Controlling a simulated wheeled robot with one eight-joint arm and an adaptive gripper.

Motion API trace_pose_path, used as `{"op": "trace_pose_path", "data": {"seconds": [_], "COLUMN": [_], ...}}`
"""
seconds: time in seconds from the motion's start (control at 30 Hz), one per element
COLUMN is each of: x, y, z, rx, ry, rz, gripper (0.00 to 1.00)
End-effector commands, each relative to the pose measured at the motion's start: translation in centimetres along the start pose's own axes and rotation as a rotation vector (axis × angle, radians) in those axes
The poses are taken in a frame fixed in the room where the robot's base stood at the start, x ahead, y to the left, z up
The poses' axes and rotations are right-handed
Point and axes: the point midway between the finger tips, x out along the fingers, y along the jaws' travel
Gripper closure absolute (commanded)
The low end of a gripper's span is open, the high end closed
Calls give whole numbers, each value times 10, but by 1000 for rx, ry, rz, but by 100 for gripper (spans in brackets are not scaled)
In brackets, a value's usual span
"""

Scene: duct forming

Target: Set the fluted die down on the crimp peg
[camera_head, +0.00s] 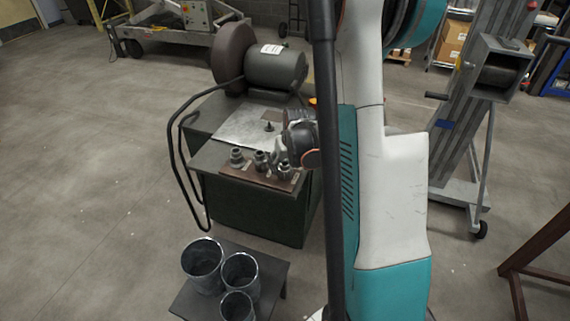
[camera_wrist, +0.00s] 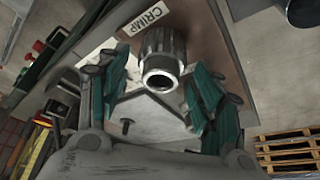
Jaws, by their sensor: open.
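The fluted die (camera_wrist: 163,45) is a grey ribbed metal ring with a bright open end, in the wrist view at top centre. It stands on a brown board beside a label reading CRIMP (camera_wrist: 140,17). The crimp peg itself is not visible, so I cannot tell how the die sits on it. My gripper (camera_wrist: 158,92) is open, with one finger on each side of the die and gaps between. In the head view my gripper (camera_head: 297,147) is over the right end of the die rack (camera_head: 235,172), partly hidden by my arm.
Several grey dies stand on the rack, including a left one (camera_head: 237,157). Behind is a metal plate with a small dark post (camera_head: 269,126), then a motor (camera_head: 275,68) and wheel. A stool (camera_head: 190,300) with three duct cylinders stands in front. Floor at left is clear.

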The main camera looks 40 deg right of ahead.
Motion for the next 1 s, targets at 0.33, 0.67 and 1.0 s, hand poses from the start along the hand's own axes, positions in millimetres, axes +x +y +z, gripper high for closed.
{"op": "trace_pose_path", "data": {"seconds": [0.33,0.67,1.0], "x": [-49,-94,-112], "y": [0,0,0], "z": [1,0,0], "rx": [1,0,0], "ry": [0,0,0], "rz": [0,0,0], "gripper": [40,40,40]}}
